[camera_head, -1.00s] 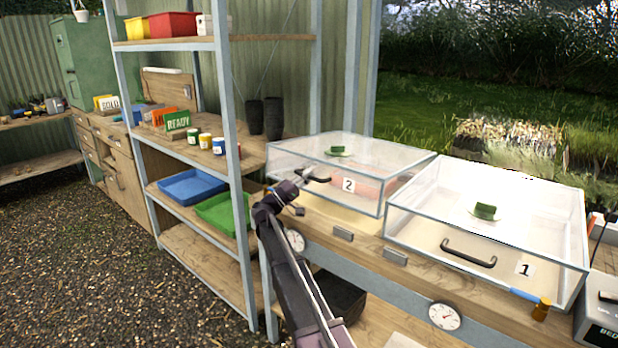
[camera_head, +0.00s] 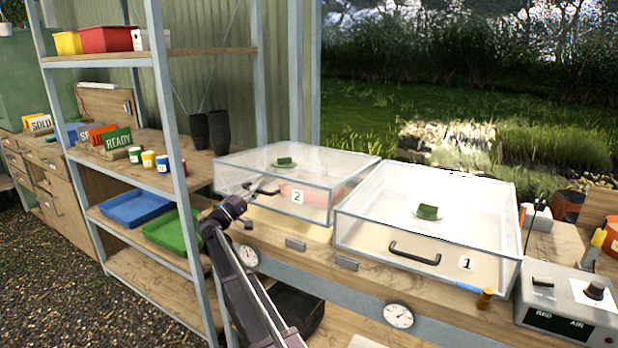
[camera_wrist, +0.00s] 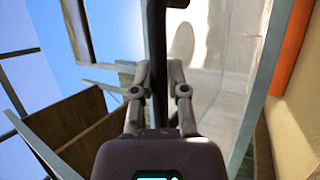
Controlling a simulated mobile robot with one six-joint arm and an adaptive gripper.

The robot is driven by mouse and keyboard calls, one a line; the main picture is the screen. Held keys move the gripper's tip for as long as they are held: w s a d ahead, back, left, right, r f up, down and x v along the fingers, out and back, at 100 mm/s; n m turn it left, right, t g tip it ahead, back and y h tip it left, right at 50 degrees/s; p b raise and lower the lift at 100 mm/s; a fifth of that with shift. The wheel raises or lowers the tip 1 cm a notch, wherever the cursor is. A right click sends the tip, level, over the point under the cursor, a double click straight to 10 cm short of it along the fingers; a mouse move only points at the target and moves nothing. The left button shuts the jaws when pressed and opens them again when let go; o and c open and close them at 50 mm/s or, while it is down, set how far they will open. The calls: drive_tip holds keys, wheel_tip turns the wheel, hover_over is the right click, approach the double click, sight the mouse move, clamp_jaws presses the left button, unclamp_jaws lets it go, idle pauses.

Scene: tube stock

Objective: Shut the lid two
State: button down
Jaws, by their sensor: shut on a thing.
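Lid two (camera_head: 322,205) is a clear box-shaped cover marked with a 2 tag, left of lid one (camera_head: 440,262) in the head view. A green block sits on its top. A pale strip shows under its front edge; I cannot tell whether the lid rests fully or is slightly raised. My gripper (camera_head: 258,188) is at the left part of its front face. In the wrist view my gripper (camera_wrist: 158,85) is closed around a dark handle bar (camera_wrist: 156,35). The fingers partly hide this handle in the head view.
A shelf rack with blue (camera_head: 137,208) and green (camera_head: 172,232) trays stands close to the left of my arm. A grey control box (camera_head: 570,308) is at the right end of the bench (camera_head: 320,262). Lid one has its own black handle (camera_head: 414,254).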

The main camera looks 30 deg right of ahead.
drive_tip(key=shift+a+r+n+t+y+p, duration=0.35)
drive_tip(key=shift+n+t+y+p, duration=0.15)
drive_tip(key=shift+n+y+p, duration=0.4)
drive_tip(key=s+a+r+n+t+y+p, duration=0.1)
drive_tip(key=a+n+y+p, duration=0.2)
drive_tip(key=a+y+p, duration=0.55)
drive_tip(key=s+a+r+n+y+p, duration=0.15)
drive_tip(key=y+p, duration=0.45)
drive_tip(key=p, duration=0.7)
drive_tip(key=s+d+r+m+g+y+p, duration=0.2)
drive_tip(key=s+d+r+m+p, duration=0.1)
drive_tip(key=d+r+m+p, duration=0.2)
drive_tip(key=s+d+r+m+g+y+p, duration=0.1)
drive_tip(key=s+d+r+m+y+p, duration=0.2)
drive_tip(key=d+r+m+p, duration=0.3)
drive_tip(key=s+d+r+m+g+y+p, duration=0.2)
drive_tip(key=s+d+r+m+p, duration=0.3)
drive_tip(key=d+p, duration=0.7)
drive_tip(key=d+r+m+y, duration=0.1)
drive_tip(key=d, duration=0.3)
drive_tip(key=shift+d+r+g, duration=0.2)
drive_tip(key=shift+r+g, duration=0.05)
drive_tip(key=shift+g, duration=0.05)
drive_tip(key=shift+s+f, duration=0.1)
drive_tip(key=shift+f, duration=0.1)
